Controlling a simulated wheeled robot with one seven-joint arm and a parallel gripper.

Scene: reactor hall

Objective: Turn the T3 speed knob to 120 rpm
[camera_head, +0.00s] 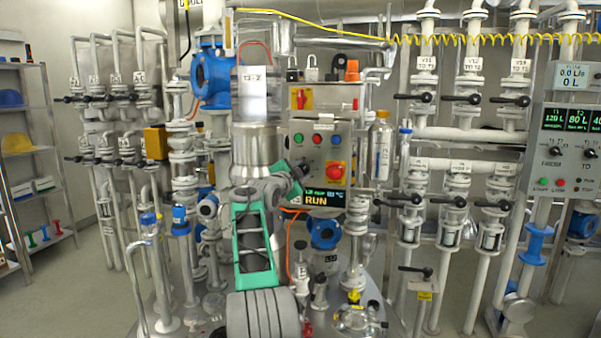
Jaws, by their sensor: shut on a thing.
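The T3 control box (340,153) is a grey panel in the middle of the head view. It has green, blue and red buttons along its top and a large red mushroom button (335,172) on a yellow base. My gripper (303,171) is at the box's lower left, shut at the place of the speed knob. The knob itself is hidden behind the gripper, so its pointer cannot be read. A black display (324,197) below the box shows "RUN" in yellow, with a smaller line above that is too small to read surely.
A red switch panel (326,97) sits above the box. A silver cylinder (381,147) stands close on its right. Pipes with black-handled valves (462,99) fill the right, with another display panel (570,150) at far right. Shelves (35,110) stand left.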

